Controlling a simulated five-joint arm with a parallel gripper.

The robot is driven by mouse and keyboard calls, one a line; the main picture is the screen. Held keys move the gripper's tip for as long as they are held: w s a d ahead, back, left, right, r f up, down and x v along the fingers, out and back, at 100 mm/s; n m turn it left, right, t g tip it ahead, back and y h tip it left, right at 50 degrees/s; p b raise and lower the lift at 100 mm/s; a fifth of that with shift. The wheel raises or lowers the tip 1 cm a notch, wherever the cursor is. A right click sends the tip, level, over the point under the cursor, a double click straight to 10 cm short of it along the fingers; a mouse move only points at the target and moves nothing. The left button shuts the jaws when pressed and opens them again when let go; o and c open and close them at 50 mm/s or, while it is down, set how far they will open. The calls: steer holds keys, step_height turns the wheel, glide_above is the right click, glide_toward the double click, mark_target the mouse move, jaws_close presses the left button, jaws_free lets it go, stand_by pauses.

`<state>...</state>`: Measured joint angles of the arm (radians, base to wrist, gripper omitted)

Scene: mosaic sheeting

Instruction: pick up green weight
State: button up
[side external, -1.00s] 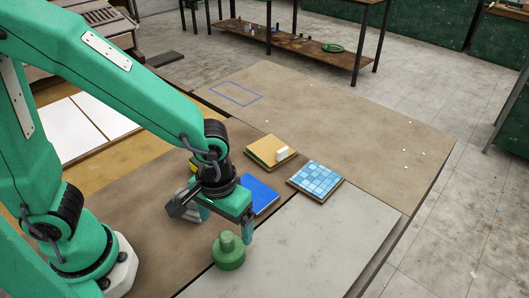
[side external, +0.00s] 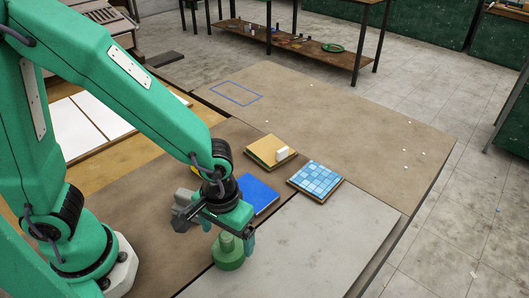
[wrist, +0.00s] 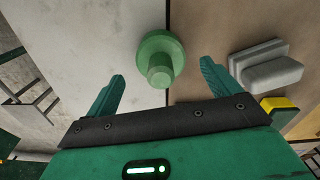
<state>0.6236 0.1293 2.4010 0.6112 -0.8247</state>
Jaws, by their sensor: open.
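The green weight (side external: 229,255) stands upright on the table, a wide round base with a narrower knob on top. In the wrist view the weight (wrist: 160,58) lies ahead, between the lines of my two fingers. My gripper (side external: 230,234) is open and empty, low over the weight in the side view, and its wrist hides part of the knob. In the wrist view my gripper (wrist: 162,74) shows both fingers apart, one on each side of the knob. I cannot tell whether either finger touches it.
A blue panel (side external: 258,195) lies just behind my gripper. A blue tiled mosaic board (side external: 317,180) and a tan board (side external: 266,150) with a white block (side external: 282,153) lie farther back. A grey block (wrist: 266,66) sits right of my fingers in the wrist view. The pale table area at right is clear.

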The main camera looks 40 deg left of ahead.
mark_target(228, 246)
steer(key=shift+s+f, duration=0.1)
steer(key=shift+f, duration=2.45)
steer(key=shift+c, duration=0.2)
steer(key=c, duration=1.6)
steer(key=shift+o, duration=0.2)
steer(key=shift+r, duration=0.25)
steer(key=shift+r, duration=1.1)
steer(key=shift+s+d+r, duration=0.1)
steer(key=shift+r, duration=0.8)
steer(key=s+d+r, duration=0.4)
steer(key=s+r, duration=0.2)
steer(key=s, duration=0.4)
steer(key=shift+s+d+r, duration=0.2)
steer(key=shift+s+r, duration=0.05)
steer(key=shift+r, duration=0.05)
